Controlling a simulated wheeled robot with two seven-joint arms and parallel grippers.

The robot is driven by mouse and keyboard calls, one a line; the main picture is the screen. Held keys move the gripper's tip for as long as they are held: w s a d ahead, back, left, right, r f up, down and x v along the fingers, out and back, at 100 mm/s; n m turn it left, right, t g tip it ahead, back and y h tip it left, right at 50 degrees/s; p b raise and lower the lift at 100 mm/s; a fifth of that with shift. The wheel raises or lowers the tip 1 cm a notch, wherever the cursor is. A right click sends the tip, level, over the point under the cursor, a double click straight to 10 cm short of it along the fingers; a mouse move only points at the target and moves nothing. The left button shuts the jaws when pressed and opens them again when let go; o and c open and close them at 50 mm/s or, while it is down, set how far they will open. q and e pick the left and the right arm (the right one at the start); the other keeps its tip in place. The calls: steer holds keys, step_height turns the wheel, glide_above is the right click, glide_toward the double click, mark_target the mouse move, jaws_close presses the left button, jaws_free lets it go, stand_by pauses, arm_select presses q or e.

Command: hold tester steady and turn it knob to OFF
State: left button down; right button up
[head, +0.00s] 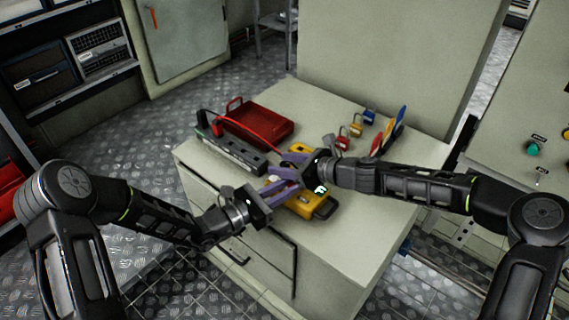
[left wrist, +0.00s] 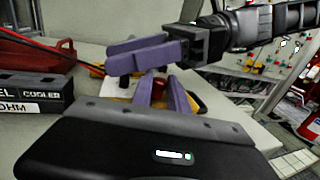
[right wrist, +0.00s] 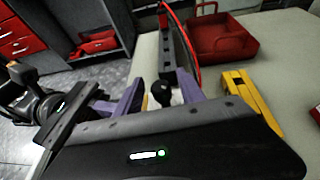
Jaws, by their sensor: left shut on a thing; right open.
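The yellow tester (head: 308,207) lies on the pale cabinet top, largely hidden by my grippers. My left gripper (head: 275,190) is shut on it, its purple fingers low at the tester; in the left wrist view the fingers (left wrist: 165,97) have a small red part between them. My right gripper (head: 292,167) is open just above and behind the left one. In the right wrist view its fingers (right wrist: 155,95) stand either side of a round black knob-like part (right wrist: 162,92); I cannot tell whether they touch it. The knob's pointer and markings cannot be read.
Several padlocks (head: 356,128) and coloured tags (head: 390,130) stand at the back right. The front right cabinet top (head: 365,220) is clear.

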jaws_close()
stand_by(0.5)
